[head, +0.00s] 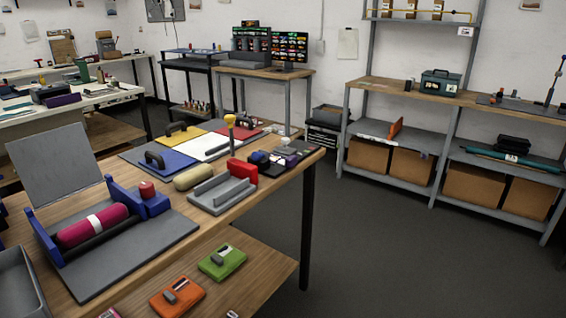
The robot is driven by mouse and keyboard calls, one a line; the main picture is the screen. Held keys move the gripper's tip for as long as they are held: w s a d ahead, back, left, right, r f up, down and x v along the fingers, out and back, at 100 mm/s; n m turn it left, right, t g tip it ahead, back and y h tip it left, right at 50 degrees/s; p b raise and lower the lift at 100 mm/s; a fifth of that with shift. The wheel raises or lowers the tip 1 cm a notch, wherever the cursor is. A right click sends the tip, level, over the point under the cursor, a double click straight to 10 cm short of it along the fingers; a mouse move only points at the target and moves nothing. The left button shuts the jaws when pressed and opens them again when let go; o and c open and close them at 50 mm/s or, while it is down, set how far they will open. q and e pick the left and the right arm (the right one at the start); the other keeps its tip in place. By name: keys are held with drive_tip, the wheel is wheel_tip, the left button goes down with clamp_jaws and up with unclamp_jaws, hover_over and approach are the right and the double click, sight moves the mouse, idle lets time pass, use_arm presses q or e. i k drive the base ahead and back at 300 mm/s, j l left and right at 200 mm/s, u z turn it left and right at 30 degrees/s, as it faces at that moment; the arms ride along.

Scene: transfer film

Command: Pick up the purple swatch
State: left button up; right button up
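A small purple piece (292,160) sits near the far right corner of the wooden workbench (240,208), among small dark and blue items. It is too small to tell for sure that it is the purple swatch. Neither of my grippers shows in the head view.
A machine with a magenta roller (92,226), a grey fixture with a red block (242,172) and a tan roll (194,177) stand on the bench. Coloured panels with handles (172,160) lie behind. Orange (177,296) and green (222,262) pieces lie on the lower shelf. Floor at right is clear.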

sight(290, 162)
drive_tip(key=i+l, duration=0.75)
drive_tip(key=l, duration=0.25)
drive_tip(key=i+l+u, duration=0.1)
drive_tip(key=i+l, duration=0.65)
drive_tip(key=l, duration=0.25)
